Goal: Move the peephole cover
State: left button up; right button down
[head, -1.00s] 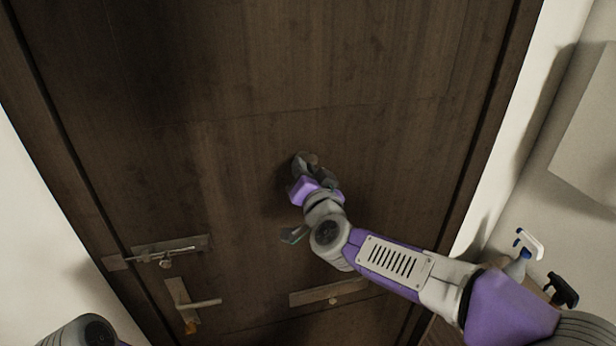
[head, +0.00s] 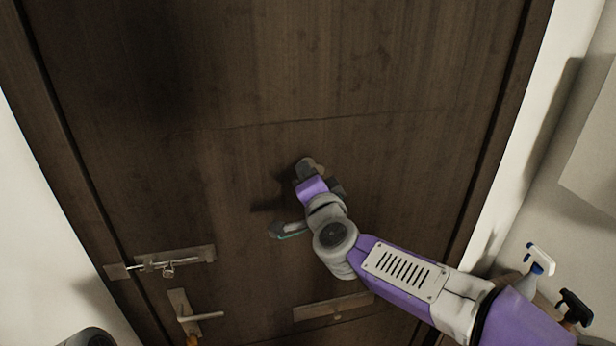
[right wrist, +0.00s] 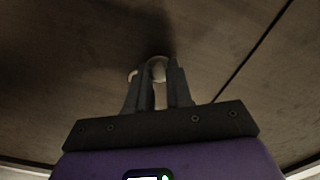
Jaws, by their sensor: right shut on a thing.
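The dark wooden door (head: 400,120) fills most of the head view. My right gripper (head: 308,167) is at the door's surface near its middle, at the peephole. In the right wrist view the right gripper (right wrist: 158,84) has its two fingers close together on a small pale round piece, the peephole cover (right wrist: 158,67), at their tips. A pale curved edge shows just left of the fingers. In the head view the gripper mostly hides the cover, and the peephole itself cannot be made out. My left gripper is out of view.
A sliding bolt (head: 180,260) and a lever handle (head: 199,317) are at the door's lower left. A metal plate (head: 332,306) is below my right arm. Spray bottles (head: 537,268) stand at the right by the wall. The upper door is clear.

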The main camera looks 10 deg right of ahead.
jog(key=c, duration=1)
grip_release()
jog(key=shift+s, duration=0.15)
jog(key=s, duration=0.7)
jog(key=shift+s+d, duration=0.15)
